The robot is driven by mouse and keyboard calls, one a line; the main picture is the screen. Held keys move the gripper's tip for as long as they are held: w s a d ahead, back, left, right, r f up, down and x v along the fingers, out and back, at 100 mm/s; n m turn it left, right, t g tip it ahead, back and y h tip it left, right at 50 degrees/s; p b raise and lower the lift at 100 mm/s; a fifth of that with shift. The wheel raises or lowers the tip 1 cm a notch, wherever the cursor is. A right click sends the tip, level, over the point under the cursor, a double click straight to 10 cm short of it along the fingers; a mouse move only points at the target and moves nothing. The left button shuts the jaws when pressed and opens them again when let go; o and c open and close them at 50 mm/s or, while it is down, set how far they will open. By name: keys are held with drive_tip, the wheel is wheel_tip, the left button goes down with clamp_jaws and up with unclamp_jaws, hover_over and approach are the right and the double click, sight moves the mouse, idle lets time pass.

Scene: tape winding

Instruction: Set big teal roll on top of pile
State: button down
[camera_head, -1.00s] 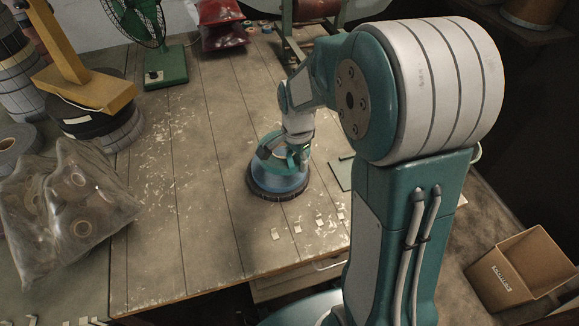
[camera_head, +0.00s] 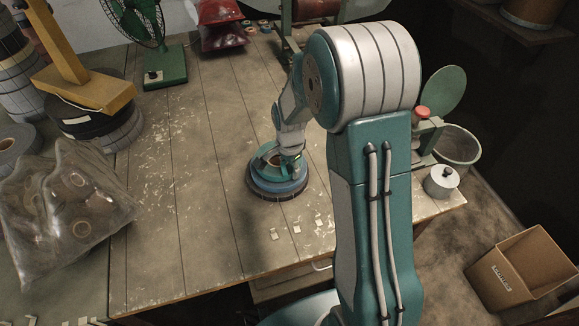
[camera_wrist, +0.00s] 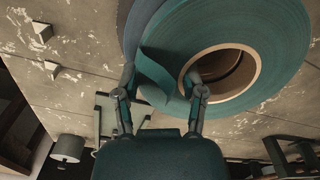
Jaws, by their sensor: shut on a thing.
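The big teal roll (camera_head: 261,161) is above the pile at mid-table, close over or touching the blue roll (camera_head: 285,187); I cannot tell if there is a gap. A dark round layer (camera_head: 271,199) forms the bottom of the pile. In the wrist view the teal roll (camera_wrist: 277,30) shows its tan cardboard core and a loose tape end. The blue roll (camera_wrist: 131,38) peeks out beyond its left edge. My gripper (camera_wrist: 163,88) is shut on the teal roll's wall, one finger at the core side and one at the outer side.
A clear bag of rolls (camera_head: 62,215) lies at the left, near a yellow stand (camera_head: 85,90) and a green fan (camera_head: 140,30). A grey lidded can (camera_head: 441,181) is at the right table edge. A cardboard box (camera_head: 525,270) is on the floor. The table left of the pile is mostly bare.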

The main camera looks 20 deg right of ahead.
drive_tip(key=shift+f, duration=0.25)
drive_tip(key=shift+c, duration=0.8)
unclamp_jaws()
wheel_tip(320, 180, up, 13)
drive_tip(key=s+r+n+t, duration=0.2)
drive_tip(key=s+r+n, duration=0.2)
drive_tip(key=s, duration=0.3)
drive_tip(key=s+a+r+n+t, duration=0.1)
drive_tip(key=s+r+n, duration=0.3)
drive_tip(key=s, duration=0.3)
drive_tip(key=s+a+r+n+t, duration=0.1)
drive_tip(key=s+r+n+t, duration=0.1)
drive_tip(key=s+r+n, duration=0.2)
drive_tip(key=s+n, duration=0.1)
drive_tip(key=s, duration=0.2)
drive_tip(key=shift+s+t, duration=0.3)
drive_tip(key=shift+s, duration=0.1)
